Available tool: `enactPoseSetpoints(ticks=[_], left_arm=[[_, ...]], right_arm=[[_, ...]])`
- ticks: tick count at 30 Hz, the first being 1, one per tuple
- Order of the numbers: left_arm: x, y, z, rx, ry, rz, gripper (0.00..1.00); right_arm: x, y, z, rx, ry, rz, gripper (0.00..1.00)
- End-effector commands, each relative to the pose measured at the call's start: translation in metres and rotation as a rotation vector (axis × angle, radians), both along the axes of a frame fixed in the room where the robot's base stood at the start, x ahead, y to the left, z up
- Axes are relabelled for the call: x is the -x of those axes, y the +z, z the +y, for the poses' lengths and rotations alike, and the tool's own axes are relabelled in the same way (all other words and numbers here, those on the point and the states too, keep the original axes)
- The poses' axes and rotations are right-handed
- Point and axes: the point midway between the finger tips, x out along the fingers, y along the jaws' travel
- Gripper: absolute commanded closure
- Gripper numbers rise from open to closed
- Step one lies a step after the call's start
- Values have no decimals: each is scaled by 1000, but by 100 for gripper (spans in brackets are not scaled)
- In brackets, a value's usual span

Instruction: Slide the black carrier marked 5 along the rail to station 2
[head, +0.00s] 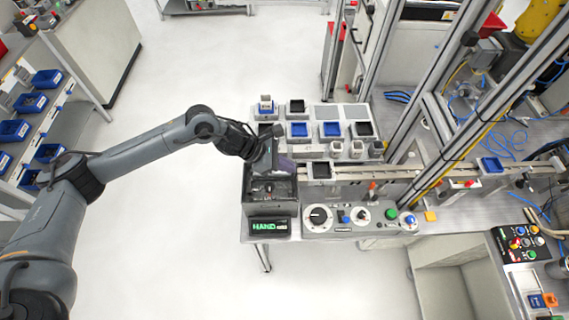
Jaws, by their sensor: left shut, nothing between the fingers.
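A black carrier (320,171) sits on the rail (395,172) near its left end; its number is too small to read. My left gripper (274,156) is over the dark box at the rail's left end, to the left of this carrier and apart from it. It is shut and empty. Its fingertips are small and hard to make out. The station numbers along the rail cannot be read. My right gripper is out of view.
Behind the rail, a rack (328,112) holds several black, blue and grey carriers. A control panel (358,217) with dials and buttons lies in front. A blue carrier (491,165) stands farther right along the line. Upright frame posts rise beside the rail.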

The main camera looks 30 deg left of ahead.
Motion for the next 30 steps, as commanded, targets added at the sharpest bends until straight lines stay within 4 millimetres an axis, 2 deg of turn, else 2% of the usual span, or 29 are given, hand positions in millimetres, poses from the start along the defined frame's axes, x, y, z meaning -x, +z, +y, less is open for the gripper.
enactPoseSetpoints(ticks=[9, 15, 30], left_arm=[[-17, -34, -32, 4, 1, 3, 100], [-25, -49, -44, 3, 2, 1, 100], [-27, -55, -48, 2, 3, 1, 100]], right_arm=[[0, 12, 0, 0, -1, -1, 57], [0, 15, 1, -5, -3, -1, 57], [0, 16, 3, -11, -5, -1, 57]])
